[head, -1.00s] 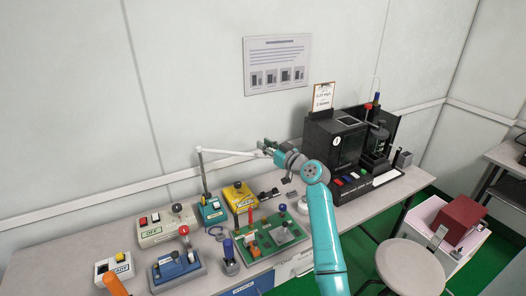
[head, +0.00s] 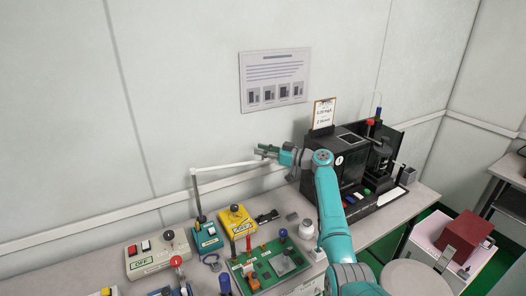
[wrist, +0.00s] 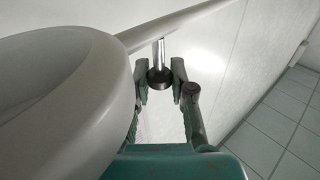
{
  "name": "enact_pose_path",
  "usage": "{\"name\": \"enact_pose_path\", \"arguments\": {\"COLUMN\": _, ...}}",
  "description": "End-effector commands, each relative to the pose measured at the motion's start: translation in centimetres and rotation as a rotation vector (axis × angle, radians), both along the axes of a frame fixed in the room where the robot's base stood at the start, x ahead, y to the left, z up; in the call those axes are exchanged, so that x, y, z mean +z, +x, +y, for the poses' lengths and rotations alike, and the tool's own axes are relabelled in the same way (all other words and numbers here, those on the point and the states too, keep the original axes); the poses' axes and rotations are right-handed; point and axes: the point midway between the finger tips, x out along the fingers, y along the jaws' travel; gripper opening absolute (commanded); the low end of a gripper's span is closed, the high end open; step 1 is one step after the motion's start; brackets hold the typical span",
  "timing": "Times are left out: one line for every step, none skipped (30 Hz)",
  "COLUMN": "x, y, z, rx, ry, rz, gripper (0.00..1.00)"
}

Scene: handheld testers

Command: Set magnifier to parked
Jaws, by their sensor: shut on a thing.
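The magnifier's pale arm (head: 228,165) runs from a thin dark post on the left of the bench to my gripper (head: 266,151), above the bench near the wall. In the wrist view my gripper (wrist: 160,82) is shut on the magnifier's handle, a short metal rod (wrist: 161,53) with a dark knob (wrist: 159,78) at its end. A large pale rounded rim (wrist: 95,75), seemingly the magnifier head, fills the left of the wrist view, close beside the fingers. In the head view the head is hard to make out at my gripper.
Below stand a teal box (head: 208,238), a yellow box (head: 237,220), a green board (head: 262,283) and a beige OFF box (head: 150,259). A black machine (head: 330,160) stands right of my gripper. The wall with a poster (head: 275,80) is behind.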

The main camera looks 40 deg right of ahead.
Motion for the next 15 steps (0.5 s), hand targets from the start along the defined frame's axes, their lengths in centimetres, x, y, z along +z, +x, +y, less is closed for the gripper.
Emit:
{"name": "enact_pose_path", "arguments": {"x": -0.16, "y": 0.01, "z": 0.06, "rx": 0.003, "ry": 0.001, "rz": 0.004, "gripper": 0.0}}
{"name": "enact_pose_path", "arguments": {"x": -0.17, "y": 0.02, "z": 0.07, "rx": 0.003, "ry": 0.001, "rz": 0.004, "gripper": 0.0}}
{"name": "enact_pose_path", "arguments": {"x": -0.18, "y": 0.02, "z": 0.07, "rx": 0.004, "ry": 0.001, "rz": 0.004, "gripper": 0.0}}
{"name": "enact_pose_path", "arguments": {"x": -0.18, "y": 0.01, "z": 0.08, "rx": 0.004, "ry": 0.001, "rz": 0.004, "gripper": 0.0}}
{"name": "enact_pose_path", "arguments": {"x": -0.19, "y": 0.01, "z": 0.08, "rx": 0.004, "ry": 0.001, "rz": 0.004, "gripper": 0.0}}
{"name": "enact_pose_path", "arguments": {"x": -0.19, "y": 0.02, "z": 0.08, "rx": 0.004, "ry": 0.001, "rz": 0.004, "gripper": 0.0}}
{"name": "enact_pose_path", "arguments": {"x": -0.2, "y": 0.01, "z": 0.08, "rx": 0.003, "ry": 0.001, "rz": 0.004, "gripper": 0.0}}
{"name": "enact_pose_path", "arguments": {"x": -0.2, "y": 0.02, "z": 0.08, "rx": 0.003, "ry": 0.001, "rz": 0.004, "gripper": 0.0}}
{"name": "enact_pose_path", "arguments": {"x": -0.21, "y": 0.02, "z": 0.08, "rx": 0.003, "ry": 0.001, "rz": 0.004, "gripper": 0.0}}
{"name": "enact_pose_path", "arguments": {"x": -0.21, "y": 0.02, "z": 0.08, "rx": 0.003, "ry": 0.001, "rz": 0.004, "gripper": 0.0}}
{"name": "enact_pose_path", "arguments": {"x": -0.21, "y": 0.02, "z": 0.08, "rx": 0.003, "ry": 0.001, "rz": 0.004, "gripper": 0.28}}
{"name": "enact_pose_path", "arguments": {"x": -0.22, "y": 0.02, "z": 0.08, "rx": 0.003, "ry": 0.001, "rz": 0.004, "gripper": 0.38}}
{"name": "enact_pose_path", "arguments": {"x": -0.21, "y": 0.02, "z": 0.08, "rx": 0.003, "ry": 0.001, "rz": 0.004, "gripper": 0.45}}
{"name": "enact_pose_path", "arguments": {"x": -0.2, "y": 0.02, "z": 0.08, "rx": 0.003, "ry": 0.001, "rz": 0.004, "gripper": 0.47}}
{"name": "enact_pose_path", "arguments": {"x": -0.18, "y": 0.02, "z": 0.07, "rx": 0.003, "ry": 0.001, "rz": 0.004, "gripper": 0.47}}
